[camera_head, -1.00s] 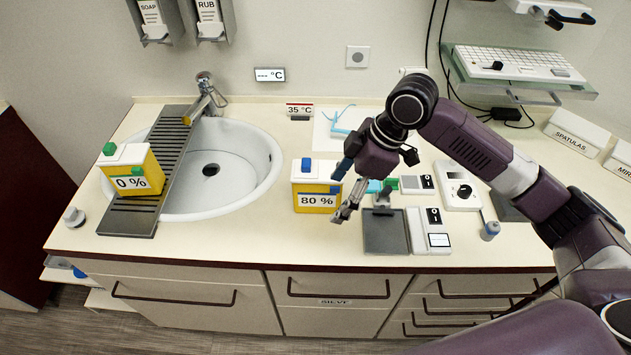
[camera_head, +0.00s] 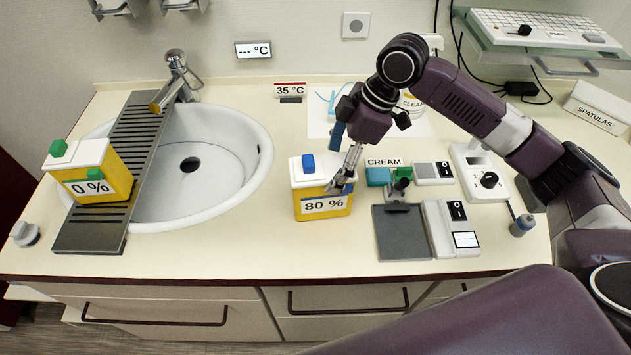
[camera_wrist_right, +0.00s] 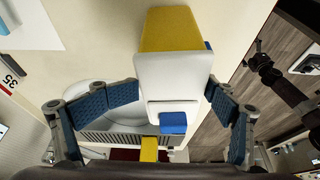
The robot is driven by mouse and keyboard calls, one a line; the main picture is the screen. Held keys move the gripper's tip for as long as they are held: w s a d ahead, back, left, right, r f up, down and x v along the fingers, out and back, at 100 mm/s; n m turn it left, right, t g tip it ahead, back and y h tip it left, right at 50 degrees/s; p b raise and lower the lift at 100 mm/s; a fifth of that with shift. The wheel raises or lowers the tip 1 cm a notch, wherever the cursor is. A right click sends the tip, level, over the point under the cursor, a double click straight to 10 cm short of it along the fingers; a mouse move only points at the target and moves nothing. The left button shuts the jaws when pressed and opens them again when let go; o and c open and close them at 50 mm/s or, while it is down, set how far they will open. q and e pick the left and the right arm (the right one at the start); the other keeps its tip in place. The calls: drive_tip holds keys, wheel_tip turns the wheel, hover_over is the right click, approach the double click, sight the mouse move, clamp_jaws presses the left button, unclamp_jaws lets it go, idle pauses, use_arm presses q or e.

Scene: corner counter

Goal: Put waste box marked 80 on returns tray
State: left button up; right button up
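The waste box marked 80 % (camera_head: 324,208), yellow with a white lid and blue cap, stands upright on the counter right of the sink. My right gripper (camera_head: 342,172) is at the box's right upper edge. In the right wrist view, the box (camera_wrist_right: 172,72) appears between the spread fingers of my right gripper (camera_wrist_right: 174,92), their tips close to its sides; I cannot tell whether they touch. A dark grey flat tray (camera_head: 402,238) lies right of the box; no returns label is readable on it. My left gripper is out of view.
A similar box marked 0 % (camera_head: 95,175) with a green cap stands on the ribbed drainer (camera_head: 88,236) left of the sink (camera_head: 215,180).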

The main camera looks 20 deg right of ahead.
drive_tip(key=shift+s+a+f+p, duration=0.15)
drive_tip(key=shift+a+f, duration=0.05)
drive_tip(key=shift+f, duration=0.25)
drive_tip(key=shift+s+a+f+p, duration=0.1)
drive_tip(key=shift+a+f+p, duration=0.05)
drive_tip(key=shift+f, duration=0.3)
drive_tip(key=p+x, duration=0.2)
drive_tip(key=x, duration=0.2)
drive_tip(key=shift+a+f, duration=0.2)
drive_tip(key=shift+a, duration=0.05)
drive_tip(key=shift+a+f, duration=0.1)
drive_tip(key=shift+f, duration=0.25)
drive_tip(key=shift+o, duration=0.5)
drive_tip(key=c, duration=1.4)
